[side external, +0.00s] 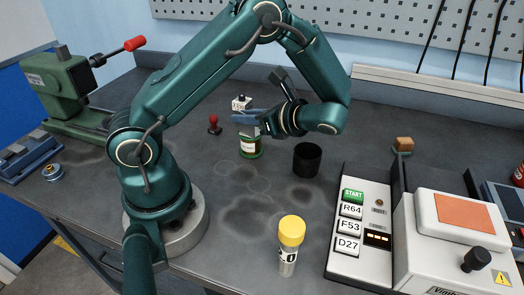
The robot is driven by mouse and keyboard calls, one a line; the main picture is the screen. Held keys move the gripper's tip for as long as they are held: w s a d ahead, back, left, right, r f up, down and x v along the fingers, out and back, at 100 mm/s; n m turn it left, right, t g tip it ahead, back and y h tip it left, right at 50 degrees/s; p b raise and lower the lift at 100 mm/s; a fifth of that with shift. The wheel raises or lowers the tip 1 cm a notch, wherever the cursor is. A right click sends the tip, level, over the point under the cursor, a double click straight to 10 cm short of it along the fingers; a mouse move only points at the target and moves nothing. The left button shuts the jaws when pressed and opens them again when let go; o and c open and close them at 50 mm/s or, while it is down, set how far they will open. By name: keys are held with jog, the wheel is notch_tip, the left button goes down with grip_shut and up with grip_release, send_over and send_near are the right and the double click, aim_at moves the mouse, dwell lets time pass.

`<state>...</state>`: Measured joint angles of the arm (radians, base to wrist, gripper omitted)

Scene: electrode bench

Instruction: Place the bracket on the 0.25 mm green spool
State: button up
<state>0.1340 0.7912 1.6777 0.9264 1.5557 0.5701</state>
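A green spool (250,151) with a pale label stands upright on the dark bench, near the middle of the side external view. My gripper (262,119) reaches in from the right, just above and beside the top of the spool. A blue-grey piece (246,116) extends left from the gripper over the spool; I cannot tell whether it is the bracket or a finger. A small white block (241,103) with dark lettering shows just above it. The gripper's fingers are small and overlap these pieces, so its grip and any contact with the spool are unclear.
A black cup (307,160) stands right of the spool, and a red-knobbed stamp (214,125) stands left. A yellow-capped vial (289,246) is at the front. A button panel (352,232) and a white machine (450,240) fill the right. A green vise-like machine (62,88) is at left.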

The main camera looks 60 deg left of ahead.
jog(key=shift+o, duration=0.2)
jog(key=shift+r, duration=0.2)
jog(key=v, duration=1.2)
jog(key=s+d+r+n+t+h, duration=0.2)
jog(key=s+d+n+t+h, duration=0.4)
jog(key=s+n+t+h, duration=0.3)
jog(key=n+t+h, duration=0.1)
jog(key=n+h, duration=0.2)
jog(key=n, duration=0.1)
jog(key=shift+s+r+n+t, duration=0.2)
jog(key=shift+r+n+t, duration=0.1)
jog(key=shift+r, duration=0.1)
